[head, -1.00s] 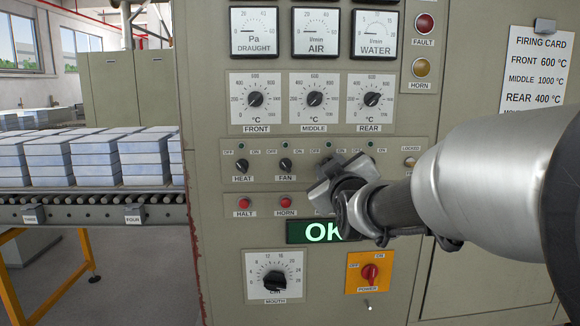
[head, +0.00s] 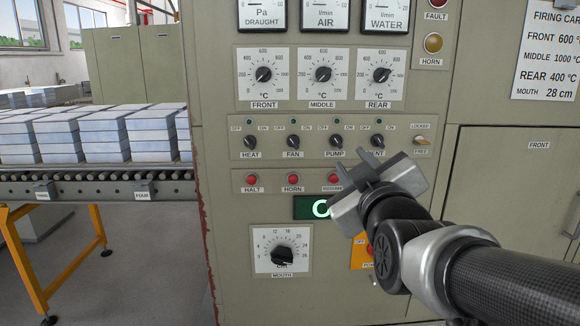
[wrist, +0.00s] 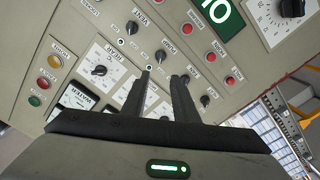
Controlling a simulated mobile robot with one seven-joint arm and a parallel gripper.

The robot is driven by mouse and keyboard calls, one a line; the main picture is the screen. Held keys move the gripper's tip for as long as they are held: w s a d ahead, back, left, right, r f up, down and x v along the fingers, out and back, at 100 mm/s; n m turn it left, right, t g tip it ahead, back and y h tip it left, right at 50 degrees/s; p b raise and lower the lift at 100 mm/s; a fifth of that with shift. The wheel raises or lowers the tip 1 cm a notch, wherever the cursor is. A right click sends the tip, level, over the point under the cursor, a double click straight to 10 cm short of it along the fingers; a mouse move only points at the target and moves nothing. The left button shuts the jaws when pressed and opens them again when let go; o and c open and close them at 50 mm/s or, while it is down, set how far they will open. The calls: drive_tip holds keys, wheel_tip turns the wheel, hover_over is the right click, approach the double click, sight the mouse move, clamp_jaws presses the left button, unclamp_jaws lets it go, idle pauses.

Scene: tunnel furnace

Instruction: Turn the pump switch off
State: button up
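The pump switch (head: 335,141) is a small black knob in the panel's switch row, between the fan and vent switches. OFF is printed at its upper left, ON at its upper right, with a small lamp (head: 336,121) above. I cannot tell clearly which way its pointer stands. My gripper (head: 352,163) is just below and right of it in the head view, apart from it. In the wrist view the pump switch (wrist: 160,56) lies just beyond the fingertips (wrist: 160,77), which are parted with nothing held between them.
The fan switch (head: 293,142) is left of the pump switch and the vent switch (head: 377,142) right, close to my gripper. Red buttons, including resume (head: 334,179), sit below. My arm partly covers the display (head: 308,208) and power switch plate (head: 358,262). A conveyor (head: 90,187) with stacked blocks is at left.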

drive_tip(key=shift+s+b, duration=0.4)
drive_tip(key=shift+s, duration=1.1)
